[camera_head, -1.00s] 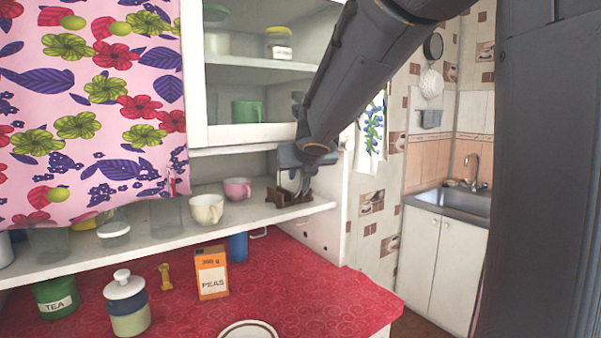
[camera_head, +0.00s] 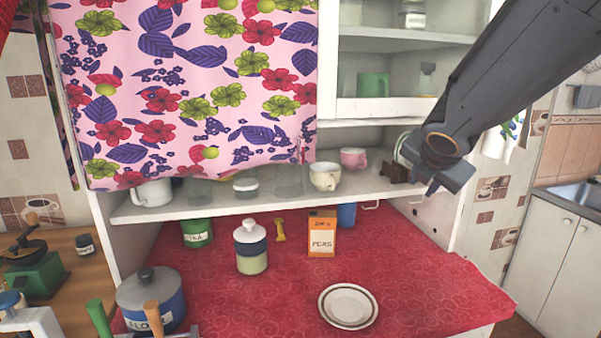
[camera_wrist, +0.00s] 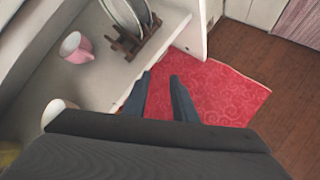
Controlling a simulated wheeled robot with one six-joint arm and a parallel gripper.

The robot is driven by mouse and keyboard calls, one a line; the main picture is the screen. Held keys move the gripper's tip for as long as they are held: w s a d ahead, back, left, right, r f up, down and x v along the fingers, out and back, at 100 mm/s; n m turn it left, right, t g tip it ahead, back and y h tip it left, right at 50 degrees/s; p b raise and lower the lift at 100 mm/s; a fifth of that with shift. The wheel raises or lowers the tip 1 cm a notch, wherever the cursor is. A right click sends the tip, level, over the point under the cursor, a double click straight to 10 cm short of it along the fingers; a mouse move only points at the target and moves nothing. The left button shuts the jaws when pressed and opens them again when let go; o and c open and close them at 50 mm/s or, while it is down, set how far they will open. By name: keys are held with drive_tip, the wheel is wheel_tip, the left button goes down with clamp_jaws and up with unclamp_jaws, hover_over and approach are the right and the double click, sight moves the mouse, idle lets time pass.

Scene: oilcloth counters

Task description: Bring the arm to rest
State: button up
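My arm (camera_head: 510,75) reaches in from the upper right in the head view. My gripper (camera_head: 432,190) hangs at its end, in front of the right end of the cupboard shelf. In the wrist view my gripper (camera_wrist: 160,80) shows two dark fingers standing apart with nothing between them. Below them are the shelf edge and the red oilcloth.
A wooden plate rack (camera_wrist: 135,40) with plates stands on the shelf (camera_head: 240,200) close by. A pink cup (camera_head: 353,158) and a cream cup (camera_head: 324,176) are left of it. A peas box (camera_head: 321,235) and a plate (camera_head: 348,306) are on the red oilcloth (camera_head: 420,275).

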drive_tip(key=s+a+f+m+g+y, duration=0.1)
drive_tip(key=s+a+f+m+g, duration=0.1)
drive_tip(key=s+f+m, duration=0.4)
drive_tip(key=s+a+f+m+g+y, duration=0.1)
drive_tip(key=s+a+f+m+g, duration=0.2)
drive_tip(key=s+f+m, duration=0.3)
drive_tip(key=s+a+f+m+g+y, duration=0.1)
drive_tip(key=s+a+f+m+g, duration=0.2)
drive_tip(key=m, duration=1)
drive_tip(key=shift+s+a+f, duration=0.3)
drive_tip(key=shift+s+f, duration=0.35)
drive_tip(key=shift+f, duration=0.4)
drive_tip(key=shift+s+a+f, duration=0.35)
drive_tip(key=shift+s+f, duration=0.35)
drive_tip(key=shift+f, duration=0.4)
drive_tip(key=shift+s+a+f, duration=0.3)
drive_tip(key=shift+s+f, duration=0.35)
drive_tip(key=shift+f, duration=0.4)
